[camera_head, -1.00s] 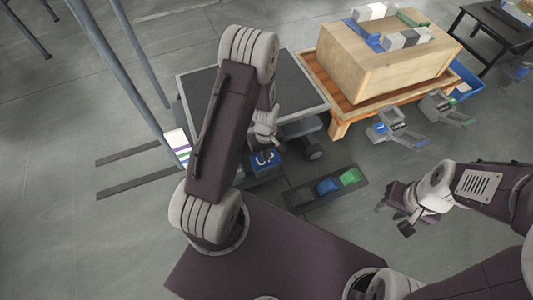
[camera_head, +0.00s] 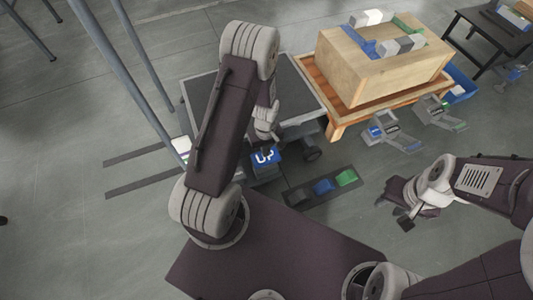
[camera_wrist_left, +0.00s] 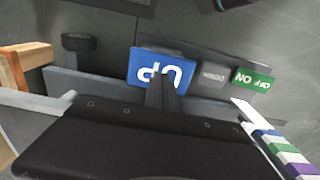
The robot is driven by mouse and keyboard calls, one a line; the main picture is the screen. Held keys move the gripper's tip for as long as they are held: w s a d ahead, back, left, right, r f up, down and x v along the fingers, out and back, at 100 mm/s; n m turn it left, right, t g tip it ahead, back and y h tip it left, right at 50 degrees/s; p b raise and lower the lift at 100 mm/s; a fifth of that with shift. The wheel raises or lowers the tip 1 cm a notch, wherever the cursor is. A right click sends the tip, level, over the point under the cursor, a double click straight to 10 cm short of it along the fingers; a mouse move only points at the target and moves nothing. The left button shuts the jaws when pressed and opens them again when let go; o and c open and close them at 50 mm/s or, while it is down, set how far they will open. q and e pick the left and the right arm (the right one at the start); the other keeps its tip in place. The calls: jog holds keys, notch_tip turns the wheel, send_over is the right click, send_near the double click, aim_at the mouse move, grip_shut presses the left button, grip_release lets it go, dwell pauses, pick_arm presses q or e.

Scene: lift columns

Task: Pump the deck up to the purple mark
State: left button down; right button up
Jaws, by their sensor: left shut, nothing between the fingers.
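The dark grey deck (camera_head: 295,82) is left of the wooden table in the head view, partly hidden behind my left arm. The blue plate lettered UP (camera_head: 262,158) is at its near side. It also shows in the left wrist view (camera_wrist_left: 145,66), beside a grey plate (camera_wrist_left: 212,75) and a green lettered plate (camera_wrist_left: 252,79). My left gripper (camera_wrist_left: 165,90) is shut and empty in front of the blue plate; contact is unclear. A scale strip (camera_wrist_left: 277,142) has green, blue and purple bands on white; no pointer is identifiable. My right gripper (camera_head: 403,207) hangs above the floor; its jaw opening is unclear.
A floor panel holds blue (camera_head: 325,187) and green (camera_head: 346,178) blocks. The wooden table (camera_head: 335,130) carries a large wooden box (camera_head: 390,75). Two grey pedal-like devices (camera_head: 390,132) stand before it. Grey posts (camera_head: 122,75) rise at the left.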

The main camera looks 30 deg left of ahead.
aim_at(266, 159)
pick_arm(q)
jog(key=shift+f, duration=0.15)
jog(key=shift+f+b, duration=1.95)
jog(key=shift+f, duration=1.15)
notch_tip(266, 159, up, 7)
jog(key=p, duration=0.7)
jog(key=shift+f, duration=0.35)
jog(key=shift+f+b, duration=2.15)
jog(key=shift+f, duration=1)
notch_tip(266, 159, up, 6)
jog(key=p, duration=0.6)
jog(key=shift+r+p, duration=0.25)
jog(key=shift+p, duration=0.1)
jog(key=shift+f, duration=0.15)
